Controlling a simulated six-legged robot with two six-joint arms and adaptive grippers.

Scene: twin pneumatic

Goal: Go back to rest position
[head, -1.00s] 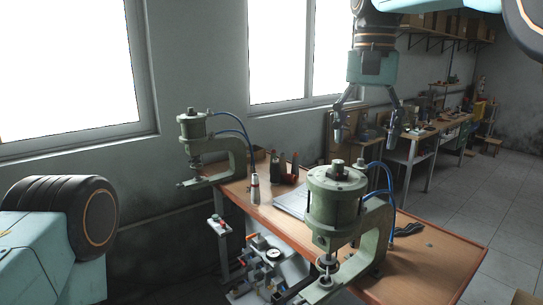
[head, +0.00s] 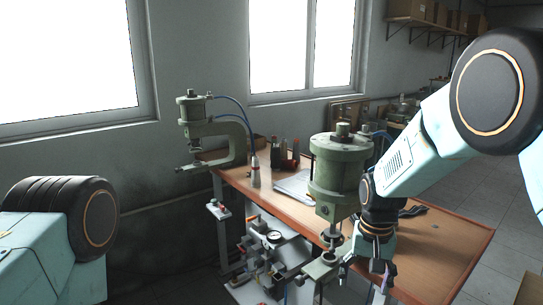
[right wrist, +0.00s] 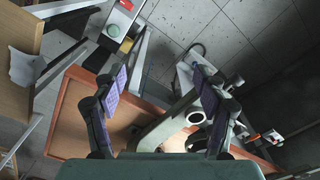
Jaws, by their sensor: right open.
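My right gripper (head: 364,279) is low in front of the workbench, just right of the nearer green pneumatic press (head: 340,165), with its fingers pointing down. Its fingers are apart and nothing is between them. In the right wrist view the open right gripper (right wrist: 158,82) shows two purple-padded fingers, with a press frame and the bench edge beyond them. Whether it touches the press cannot be told. My left gripper is out of view; only a part of my left arm shows at the left.
The wooden workbench (head: 450,245) carries the farther green press (head: 200,135), a white bottle (head: 255,172) and papers. Pressure gauge fittings (head: 273,237) sit below the bench front. A cardboard box (head: 529,290) is at the lower right. Tiled floor is open to the right.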

